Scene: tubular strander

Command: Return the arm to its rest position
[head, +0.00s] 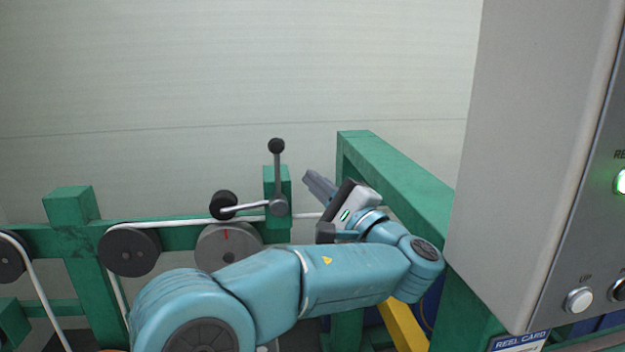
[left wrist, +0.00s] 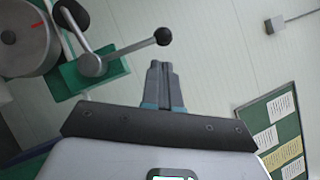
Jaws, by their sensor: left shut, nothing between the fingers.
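My left arm comes in from the lower left in the head view and bends back at its wrist by the green frame. Its gripper (head: 317,185) points up and left, just right of the lever (head: 278,175) with a black ball knob. In the left wrist view the gripper (left wrist: 163,68) has its two grey fingers together with nothing between them. The lever (left wrist: 130,47) is left of the fingers there and apart from them in the picture. My right gripper is in neither view.
A green frame post and beam (head: 395,180) stand beside the wrist. A grey control cabinet (head: 530,150) fills the right side. A white cable runs over dark pulleys (head: 130,250) and by a grey wheel (head: 228,248) with a red mark. A notice board (left wrist: 280,125) hangs on the wall.

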